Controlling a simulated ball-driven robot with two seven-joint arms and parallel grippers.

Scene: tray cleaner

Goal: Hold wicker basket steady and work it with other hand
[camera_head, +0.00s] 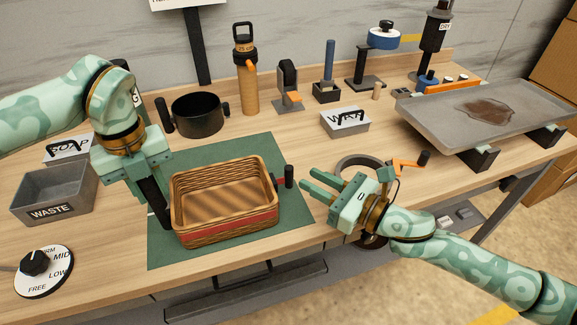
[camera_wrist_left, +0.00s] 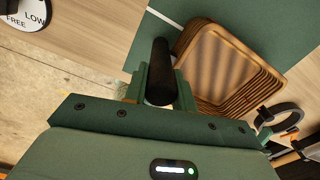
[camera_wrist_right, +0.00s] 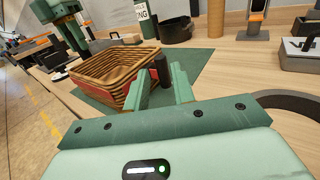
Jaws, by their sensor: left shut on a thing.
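The wicker basket (camera_head: 226,235) is brown and rectangular with a red band on its front side. It stands upright on the green mat (camera_head: 270,154) and looks empty. It has a black handle at each end. My left gripper (camera_wrist_left: 159,88) is shut on the basket's left black handle (camera_wrist_left: 160,60); in the head view the gripper (camera_head: 152,200) partly hides that handle. My right gripper (camera_head: 322,195) is open and empty, to the right of the basket and apart from it. The right black handle (camera_head: 289,176) is free; in the right wrist view it (camera_wrist_right: 163,70) shows just beyond the fingers.
A grey waste bin (camera_head: 52,196) and a dial (camera_head: 42,270) are at the left. A black pot (camera_head: 197,116) and orange bottle (camera_head: 248,90) stand behind the mat. A dark ring (camera_head: 357,163) and a large grey tray (camera_head: 440,113) are at the right.

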